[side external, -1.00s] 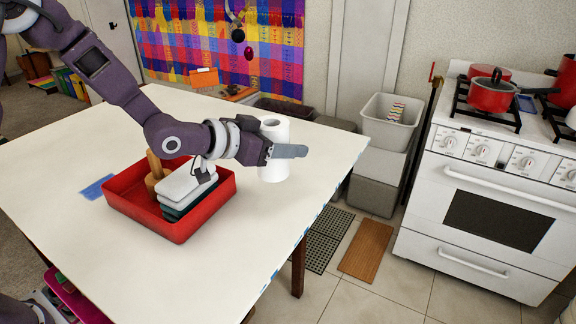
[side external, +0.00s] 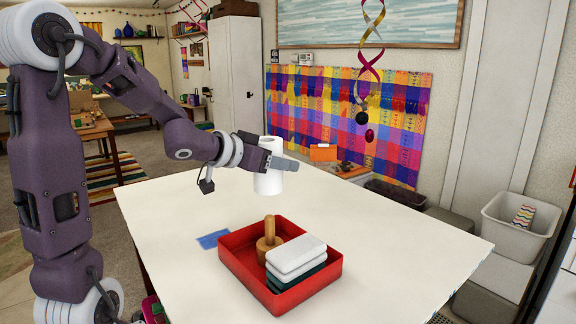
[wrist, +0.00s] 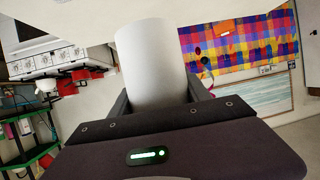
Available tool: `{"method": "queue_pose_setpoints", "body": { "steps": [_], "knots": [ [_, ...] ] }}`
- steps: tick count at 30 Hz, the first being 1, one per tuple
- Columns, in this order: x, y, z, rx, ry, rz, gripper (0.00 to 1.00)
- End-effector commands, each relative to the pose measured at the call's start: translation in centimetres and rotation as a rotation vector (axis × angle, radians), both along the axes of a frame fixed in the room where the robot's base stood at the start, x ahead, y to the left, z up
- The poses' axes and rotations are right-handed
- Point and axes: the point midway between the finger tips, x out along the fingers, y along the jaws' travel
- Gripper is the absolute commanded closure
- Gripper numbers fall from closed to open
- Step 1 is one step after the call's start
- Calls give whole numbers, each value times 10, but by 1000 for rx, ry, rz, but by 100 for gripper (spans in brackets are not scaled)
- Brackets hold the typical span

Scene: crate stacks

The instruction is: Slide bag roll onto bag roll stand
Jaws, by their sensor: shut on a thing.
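The bag roll (side external: 268,180) is a white cylinder with a hole in its top, held upright. My gripper (side external: 275,162) is shut around it from the left, one grey finger crossing its near side. The wrist view shows the bag roll (wrist: 152,62) between the two dark fingers of my gripper (wrist: 160,96). The bag roll stand (side external: 269,240) appears to be the wooden post on a round base in the red tray. Its post is bare. The roll appears behind and above it in the side view; its exact height over the table is hard to tell.
The red tray (side external: 236,265) also holds a stack of white and dark green blocks (side external: 297,257) right of the post. A blue patch (side external: 213,239) lies left of the tray. The white table (side external: 400,250) is otherwise clear. A grey bin (side external: 520,240) stands beyond it.

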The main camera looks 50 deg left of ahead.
Motion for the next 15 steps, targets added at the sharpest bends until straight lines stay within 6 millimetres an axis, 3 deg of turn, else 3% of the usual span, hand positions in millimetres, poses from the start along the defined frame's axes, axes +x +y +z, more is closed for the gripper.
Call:
{"method": "queue_pose_setpoints", "body": {
  "steps": [5,15],
  "knots": [
    [0,-1,-5,-3,2,-2,88],
    [0,-2,-45,-7,2,-5,88]
  ]
}}
